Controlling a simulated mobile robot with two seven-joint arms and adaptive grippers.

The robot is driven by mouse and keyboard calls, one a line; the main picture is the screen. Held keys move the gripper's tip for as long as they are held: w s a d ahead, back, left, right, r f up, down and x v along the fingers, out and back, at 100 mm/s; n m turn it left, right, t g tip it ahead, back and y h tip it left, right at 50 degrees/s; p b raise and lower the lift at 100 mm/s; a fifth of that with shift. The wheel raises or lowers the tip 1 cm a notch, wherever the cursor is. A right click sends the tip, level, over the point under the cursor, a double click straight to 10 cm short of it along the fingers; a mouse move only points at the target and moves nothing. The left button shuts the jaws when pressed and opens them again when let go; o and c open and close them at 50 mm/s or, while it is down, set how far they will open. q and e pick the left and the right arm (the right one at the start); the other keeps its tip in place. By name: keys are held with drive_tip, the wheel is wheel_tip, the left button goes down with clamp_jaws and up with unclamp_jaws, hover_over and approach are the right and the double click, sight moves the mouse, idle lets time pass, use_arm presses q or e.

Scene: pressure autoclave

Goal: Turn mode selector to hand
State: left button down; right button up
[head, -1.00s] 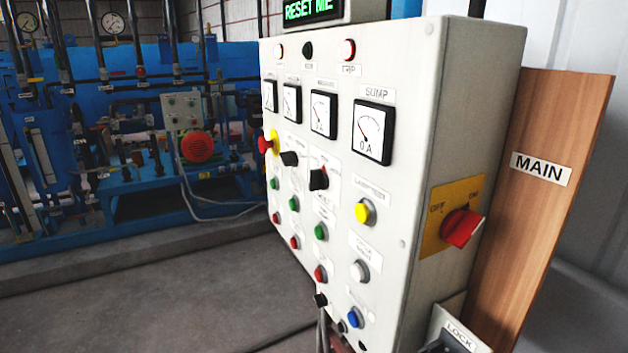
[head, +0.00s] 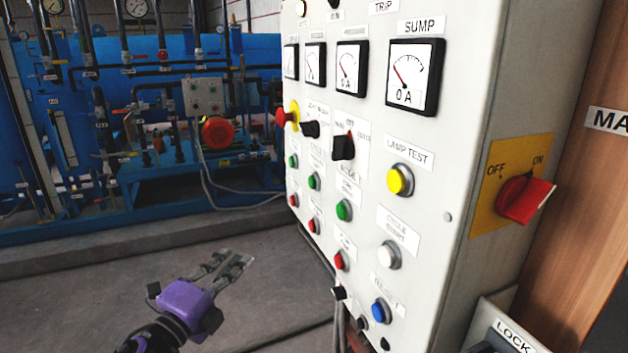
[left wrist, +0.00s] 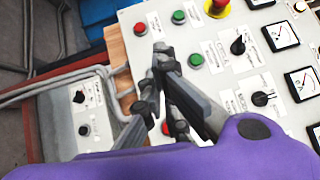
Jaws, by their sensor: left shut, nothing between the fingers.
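Two black selector knobs are on the front of the white control panel (head: 455,150). One knob (head: 310,129) is beside the red emergency button; the other knob (head: 343,146), with a red mark at its top, is to its right. My purple left gripper (head: 240,262) is shut and empty, below and left of the knobs, apart from the panel. Its fingers (left wrist: 157,72) cover part of the panel's lower buttons. My right gripper is out of view.
A red emergency button (head: 283,117) sticks out near the knobs. Gauges are above, and green, red, yellow, white and blue buttons below. A red OFF/ON switch (head: 522,198) is on the panel's side. Blue machinery (head: 150,190) stands behind; floor before it is clear.

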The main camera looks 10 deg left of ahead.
sight(327, 138)
use_arm(q)
drive_tip(key=w+d+r+m+g+h+b, duration=0.15)
drive_tip(key=d+r+m+h, duration=0.25)
drive_tip(key=r+m, duration=1.1)
drive_tip(key=s+d+r+m+g+h+b, duration=0.1)
drive_tip(key=d+r+m+g+h+b, duration=0.3)
drive_tip(key=r+m, duration=1.1)
drive_tip(key=w+d+f+m+p, duration=0.1)
drive_tip(key=w+f+m, duration=0.1)
drive_tip(key=w+m, duration=0.1)
drive_tip(key=w+d+f+m+y+p, duration=0.1)
drive_tip(key=w+d+f+m+p, duration=0.1)
drive_tip(key=w+m, duration=0.1)
drive_tip(key=w+d+f+m+t+y+p, duration=0.1)
drive_tip(key=w+d+f+m+p, duration=0.1)
drive_tip(key=w+f+m, duration=0.1)
drive_tip(key=shift+w+d+f+m, duration=0.1)
drive_tip(key=shift+w+d+m, duration=0.15)
drive_tip(key=shift+w+m, duration=0.2)
drive_tip(key=s, duration=0.1)
drive_tip(key=s+d+p, duration=0.1)
drive_tip(key=s+d, duration=0.1)
drive_tip(key=shift+s+f, duration=0.25)
drive_tip(key=shift+f, duration=0.05)
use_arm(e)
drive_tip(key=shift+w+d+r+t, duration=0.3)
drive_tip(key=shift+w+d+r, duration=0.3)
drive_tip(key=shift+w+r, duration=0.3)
